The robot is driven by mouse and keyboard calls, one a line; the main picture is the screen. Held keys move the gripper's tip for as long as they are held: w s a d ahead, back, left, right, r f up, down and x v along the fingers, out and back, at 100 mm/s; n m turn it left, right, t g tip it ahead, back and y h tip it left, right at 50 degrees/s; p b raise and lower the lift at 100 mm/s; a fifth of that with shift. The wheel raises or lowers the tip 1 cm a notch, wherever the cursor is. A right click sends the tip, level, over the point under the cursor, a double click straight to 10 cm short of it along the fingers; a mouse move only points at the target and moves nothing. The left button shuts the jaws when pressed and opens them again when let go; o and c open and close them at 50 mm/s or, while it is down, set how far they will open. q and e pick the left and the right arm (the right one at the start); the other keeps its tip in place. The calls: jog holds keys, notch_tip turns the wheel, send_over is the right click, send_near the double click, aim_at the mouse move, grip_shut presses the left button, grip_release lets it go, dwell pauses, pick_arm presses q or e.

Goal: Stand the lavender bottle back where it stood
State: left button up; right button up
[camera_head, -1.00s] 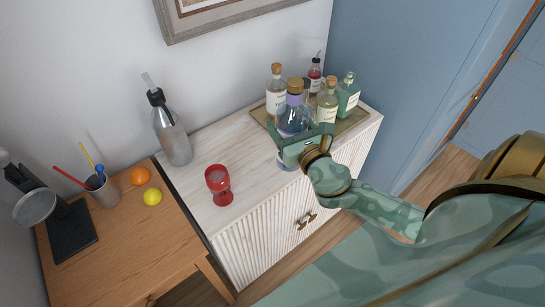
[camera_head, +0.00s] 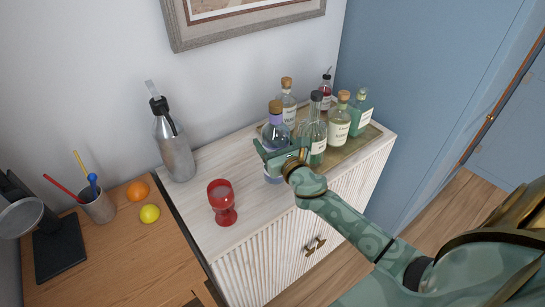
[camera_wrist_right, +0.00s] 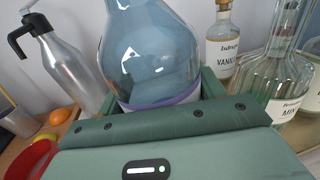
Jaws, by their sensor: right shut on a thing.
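The lavender bottle (camera_head: 274,137) has a cork top, a lavender neck and clear bluish glass. My right gripper (camera_head: 281,158) is shut around its body, and the bottle is upright, just left of the tray (camera_head: 364,139). Its lower end shows below the jaws against the cabinet top; I cannot tell whether it touches. In the right wrist view the bottle (camera_wrist_right: 150,50) fills the space between the fingers of my right gripper (camera_wrist_right: 158,105). The tray carries several other bottles, among them a dark-capped one (camera_head: 315,135) nearest the held bottle. My left gripper is not in view.
A red goblet (camera_head: 222,202) stands on the white cabinet (camera_head: 250,228), front left of the held bottle. A grey siphon bottle (camera_head: 174,150) stands at the back left. The cabinet top between them is clear. The wall rises behind.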

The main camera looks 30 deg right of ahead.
jog(key=shift+w+d+f+b, duration=0.1)
jog(key=shift+w+f+b, duration=0.1)
jog(key=shift+f+b, duration=0.5)
jog(key=shift+w+d+f+b, duration=0.15)
jog(key=shift+f+b, duration=0.3)
jog(key=shift+f, duration=0.4)
jog(key=shift+w+d+f+b, duration=0.1)
jog(key=shift+w+f+b, duration=0.1)
jog(key=shift+f+b, duration=0.5)
jog(key=o, duration=1.2)
jog(key=shift+f, duration=0.15)
jog(key=shift+c, duration=0.2)
jog(key=shift+r+p, duration=0.25)
jog(key=shift+p, duration=0.15)
jog(key=s+a, duration=0.1)
jog(key=s, duration=1.1)
jog(key=shift+a, duration=0.15)
